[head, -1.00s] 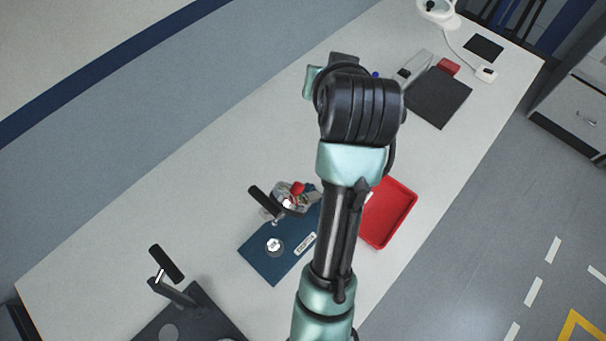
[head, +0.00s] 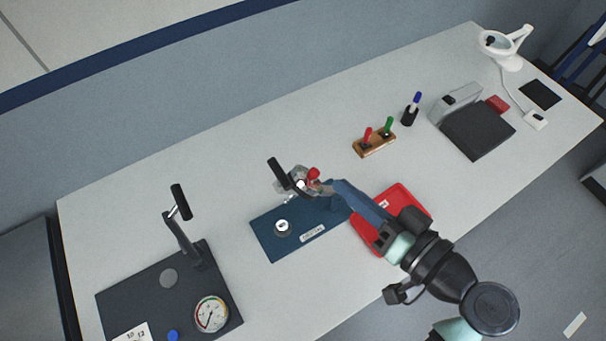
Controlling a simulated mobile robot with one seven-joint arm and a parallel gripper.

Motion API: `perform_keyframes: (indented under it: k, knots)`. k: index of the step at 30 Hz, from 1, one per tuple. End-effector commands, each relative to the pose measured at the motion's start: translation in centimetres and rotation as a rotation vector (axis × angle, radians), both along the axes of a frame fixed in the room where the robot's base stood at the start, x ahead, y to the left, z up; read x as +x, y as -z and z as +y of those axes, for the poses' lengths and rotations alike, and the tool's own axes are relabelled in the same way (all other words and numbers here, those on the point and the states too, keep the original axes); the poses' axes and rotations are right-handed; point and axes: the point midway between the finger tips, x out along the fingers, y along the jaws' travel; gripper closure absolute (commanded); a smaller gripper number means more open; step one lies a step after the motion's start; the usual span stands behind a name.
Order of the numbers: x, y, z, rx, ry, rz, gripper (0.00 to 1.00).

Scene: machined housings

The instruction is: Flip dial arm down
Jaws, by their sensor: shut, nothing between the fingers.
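A blue plate (head: 275,246) lies on the bench and carries a small metal fixture (head: 296,184) at its back edge. The fixture has a black-handled arm (head: 278,173) pointing up to the left and a red knob (head: 313,174). A round silver-and-black part (head: 283,228) sits on the plate. My gripper (head: 318,188) reaches in from the right, close beside the fixture, and its fingers are shut and empty. I cannot tell whether it touches the fixture. My gripper partly covers the fixture's right side.
A dark plate (head: 215,272) at the left holds a dial gauge (head: 210,314) and an upright black-handled lever (head: 181,202). A red tray (head: 424,198) lies under my arm. A wooden rack (head: 375,149) with red and green tools stands behind. Bench between the plates is clear.

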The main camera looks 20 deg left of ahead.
Motion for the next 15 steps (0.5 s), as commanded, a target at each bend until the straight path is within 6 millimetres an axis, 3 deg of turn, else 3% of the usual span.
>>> perform_keyframes:
  k: [10,15]
  knots:
    - [0.1,0.0,0.2,0.001,-0.001,0.001,1.0]
    - [0.9,0.0,1.7,0.001,-0.004,0.004,1.0]
